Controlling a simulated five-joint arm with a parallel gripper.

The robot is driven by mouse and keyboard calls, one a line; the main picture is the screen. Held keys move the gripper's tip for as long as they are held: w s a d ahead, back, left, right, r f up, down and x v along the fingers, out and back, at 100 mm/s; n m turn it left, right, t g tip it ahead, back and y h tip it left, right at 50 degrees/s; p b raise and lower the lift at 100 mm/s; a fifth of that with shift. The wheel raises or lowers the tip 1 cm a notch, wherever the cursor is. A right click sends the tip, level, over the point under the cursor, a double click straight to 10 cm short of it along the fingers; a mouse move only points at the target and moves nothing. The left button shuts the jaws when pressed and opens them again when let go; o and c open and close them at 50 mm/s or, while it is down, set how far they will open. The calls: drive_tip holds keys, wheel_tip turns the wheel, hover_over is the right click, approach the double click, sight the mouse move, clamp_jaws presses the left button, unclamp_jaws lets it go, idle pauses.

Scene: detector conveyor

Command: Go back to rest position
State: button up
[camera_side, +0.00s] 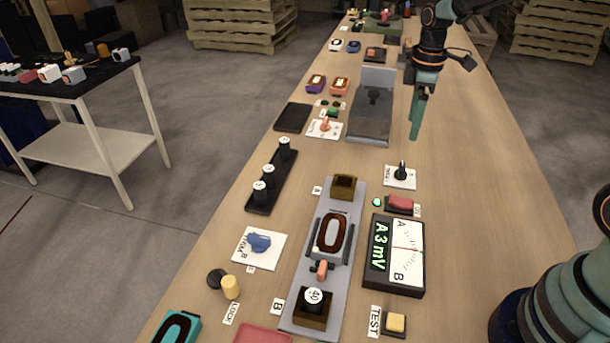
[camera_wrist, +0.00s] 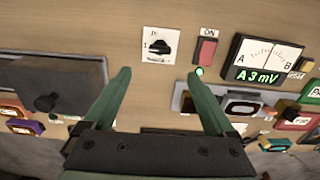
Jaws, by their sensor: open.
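My gripper (camera_side: 415,128) hangs over the wooden bench, to the right of the grey slab with the black knob (camera_side: 372,105), with its green fingers pointing down. In the wrist view my gripper (camera_wrist: 159,76) has its two fingers spread wide with nothing between them. Beyond the fingertips in that view are the black rotary switch on a white plate (camera_wrist: 160,46) and the red ON switch (camera_wrist: 205,50). A small green light (camera_wrist: 199,71) beside the ON switch is lit.
The meter (camera_side: 395,255) reads "A 3 mV". The grey track (camera_side: 300,263) carries a cart (camera_side: 330,238) between brown blocks. A yellow TEST button (camera_side: 396,322) stands in front. Bare bench (camera_side: 490,190) lies along the right side.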

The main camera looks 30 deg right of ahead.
drive_tip(key=s+a+r+m+t, duration=0.2)
drive_tip(key=s+a+r+m, duration=0.2)
drive_tip(key=s, duration=0.4)
drive_tip(key=s+a+r+m+t, duration=0.3)
drive_tip(key=s+a+r+m, duration=0.1)
drive_tip(key=s+r+m, duration=0.1)
drive_tip(key=s+r, duration=0.1)
drive_tip(key=s, duration=0.1)
drive_tip(key=shift+s+a+r+t, duration=0.3)
drive_tip(key=shift+s+a, duration=0.05)
drive_tip(key=shift+a, duration=0.05)
